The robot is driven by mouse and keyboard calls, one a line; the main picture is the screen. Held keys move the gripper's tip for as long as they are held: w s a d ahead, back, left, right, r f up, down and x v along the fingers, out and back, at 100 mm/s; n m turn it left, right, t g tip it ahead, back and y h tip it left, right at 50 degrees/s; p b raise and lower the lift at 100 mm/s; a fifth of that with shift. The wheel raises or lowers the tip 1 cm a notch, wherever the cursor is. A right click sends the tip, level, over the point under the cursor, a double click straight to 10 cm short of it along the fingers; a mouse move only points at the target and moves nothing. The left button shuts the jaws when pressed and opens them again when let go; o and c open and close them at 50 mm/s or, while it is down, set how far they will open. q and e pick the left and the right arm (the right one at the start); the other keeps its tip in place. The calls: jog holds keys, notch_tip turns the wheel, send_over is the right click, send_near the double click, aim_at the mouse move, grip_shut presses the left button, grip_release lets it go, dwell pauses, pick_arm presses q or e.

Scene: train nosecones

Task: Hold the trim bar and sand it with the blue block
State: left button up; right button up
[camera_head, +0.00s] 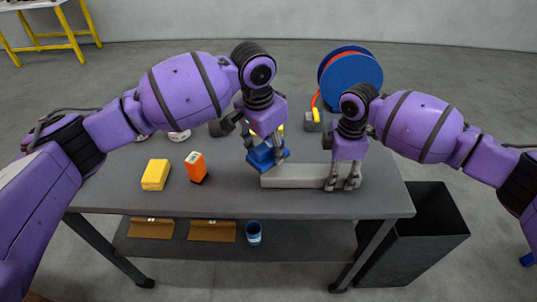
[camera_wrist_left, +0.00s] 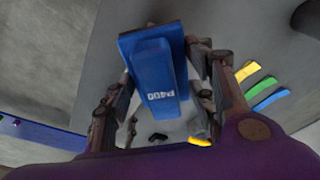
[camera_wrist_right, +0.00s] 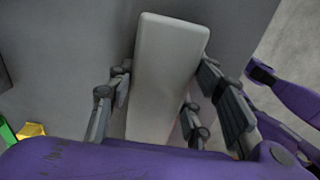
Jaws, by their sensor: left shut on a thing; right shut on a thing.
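The pale grey trim bar (camera_head: 297,178) lies lengthwise near the table's front right. My right gripper (camera_head: 342,184) is shut on it near its right end; the bar also shows between the fingers in the right wrist view (camera_wrist_right: 168,70). My left gripper (camera_head: 266,158) is shut on the blue block (camera_head: 262,154), marked P400 in the left wrist view (camera_wrist_left: 155,75). The block is tilted at the bar's left end. I cannot tell whether it touches the bar. The fingers hide part of the block.
A yellow block (camera_head: 155,174) and an orange block (camera_head: 196,168) stand to the left on the grey table (camera_head: 240,203). A blue reel (camera_head: 350,80) is behind. A black bin (camera_head: 425,230) stands at the right. A blue can (camera_head: 254,233) is on the lower shelf.

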pick_arm(q)
jog(key=shift+r, duration=1.7)
pick_arm(e)
jog(key=o, duration=1)
jog(key=shift+o, duration=0.2)
jog(key=shift+r, duration=0.1)
notch_tip(320, 180, up, 12)
